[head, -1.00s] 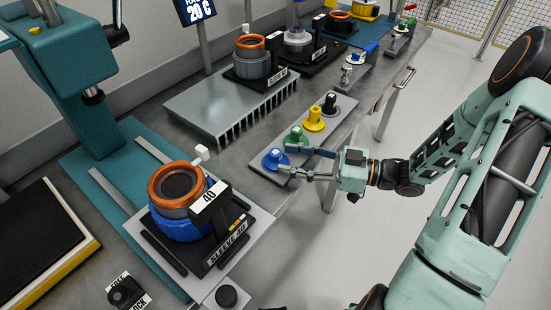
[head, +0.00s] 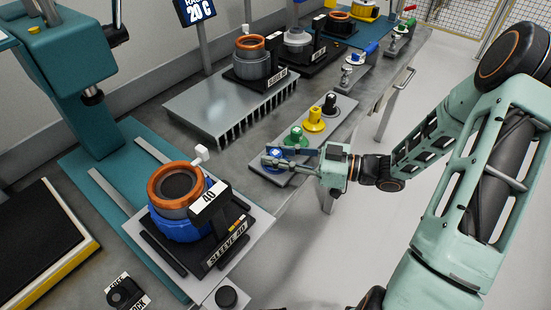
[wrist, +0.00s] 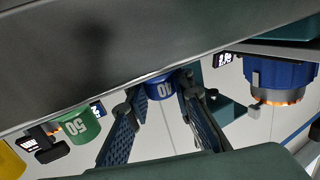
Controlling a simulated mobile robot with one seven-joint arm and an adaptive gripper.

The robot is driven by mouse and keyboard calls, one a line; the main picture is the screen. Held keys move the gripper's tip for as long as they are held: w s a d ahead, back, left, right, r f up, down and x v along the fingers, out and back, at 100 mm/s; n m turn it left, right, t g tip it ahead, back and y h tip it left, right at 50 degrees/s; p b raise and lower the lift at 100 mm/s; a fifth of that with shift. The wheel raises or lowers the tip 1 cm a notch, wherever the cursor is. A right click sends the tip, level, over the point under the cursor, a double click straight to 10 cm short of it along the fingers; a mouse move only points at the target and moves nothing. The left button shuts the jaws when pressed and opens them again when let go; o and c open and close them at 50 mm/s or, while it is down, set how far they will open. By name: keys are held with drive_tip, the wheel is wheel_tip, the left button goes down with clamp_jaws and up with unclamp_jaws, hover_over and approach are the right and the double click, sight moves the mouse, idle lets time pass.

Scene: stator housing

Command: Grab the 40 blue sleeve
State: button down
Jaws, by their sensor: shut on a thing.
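The blue sleeve (head: 275,152), a small blue piece, stands at the near end of the grey rack on the bench. In the wrist view the blue sleeve (wrist: 160,91) shows the number 40 and sits between the two fingers. My gripper (head: 270,157) reaches in from the right and is shut on it. In the wrist view my gripper (wrist: 162,98) has a finger on each side of the sleeve. The fingers partly hide the sleeve in the head view.
The green sleeve (head: 295,137), marked 50 in the wrist view (wrist: 77,126), stands close beside it. Yellow (head: 314,118) and black (head: 330,103) pieces follow along the rack. A fixture labelled SLEEVE 40 (head: 226,243) with an orange-topped housing is at the near left.

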sight(275, 152)
drive_tip(key=shift+r, duration=0.1)
drive_tip(key=shift+r, duration=0.45)
wheel_tip(275, 152, up, 2)
drive_tip(key=shift+r+p, duration=0.2)
drive_tip(key=shift+p, duration=0.25)
drive_tip(key=s+r+p, duration=0.7)
drive_tip(key=s+r, duration=0.2)
drive_tip(key=s, duration=0.2)
drive_tip(key=shift+s+d+r, duration=0.25)
drive_tip(key=shift+s+r, duration=0.05)
drive_tip(key=shift+s, duration=0.1)
drive_tip(key=shift+r+p, duration=0.1)
drive_tip(key=shift+p, duration=0.55)
drive_tip(key=s+p, duration=0.2)
drive_tip(key=p, duration=0.4)
drive_tip(key=shift+p, duration=0.4)
